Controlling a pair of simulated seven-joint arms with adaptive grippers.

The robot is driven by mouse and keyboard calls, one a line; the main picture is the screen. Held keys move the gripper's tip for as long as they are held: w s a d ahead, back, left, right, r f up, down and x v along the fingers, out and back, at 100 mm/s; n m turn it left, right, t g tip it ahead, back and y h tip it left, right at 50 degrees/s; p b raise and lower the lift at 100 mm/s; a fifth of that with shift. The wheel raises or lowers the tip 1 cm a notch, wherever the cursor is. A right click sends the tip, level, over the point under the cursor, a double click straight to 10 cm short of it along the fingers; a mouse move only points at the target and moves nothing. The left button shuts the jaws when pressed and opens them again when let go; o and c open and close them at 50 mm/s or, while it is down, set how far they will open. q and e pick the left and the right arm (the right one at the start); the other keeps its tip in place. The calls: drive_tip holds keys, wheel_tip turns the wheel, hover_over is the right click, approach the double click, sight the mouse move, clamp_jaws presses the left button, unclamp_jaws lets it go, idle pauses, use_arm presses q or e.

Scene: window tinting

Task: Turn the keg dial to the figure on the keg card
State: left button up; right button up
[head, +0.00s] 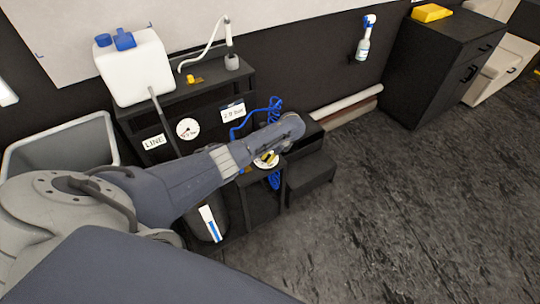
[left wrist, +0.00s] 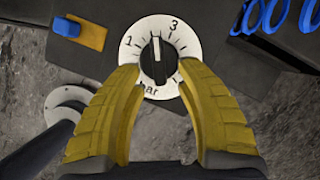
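The keg dial (left wrist: 170,82) is a white disc marked 1, 3 and bar in the left wrist view. Its black knob (left wrist: 155,62) has a white pointer aimed nearly straight up, between 1 and 3. The dial shows small in the head view (head: 258,163), partly behind my arm. My left gripper (left wrist: 158,72) is open, with yellow fingers over the dial on both sides of the knob and gaps beside it. The keg card (head: 232,112) is white; it starts with 2 and ends in bar, but its decimal is too small to read surely. My right gripper is not in view.
A round gauge (head: 187,129) sits beside a LINE label (head: 154,141) on the black rack. A white jug (head: 135,70) stands on top. Blue coiled hose (head: 273,108) hangs right of the card. A dark box (head: 310,177) stands right of the dial. The floor (head: 420,210) beyond is clear.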

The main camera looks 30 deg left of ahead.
use_arm(q)
drive_tip(key=shift+a+f, duration=0.15)
drive_tip(key=shift+f, duration=0.1)
clamp_jaws()
idle(0.3)
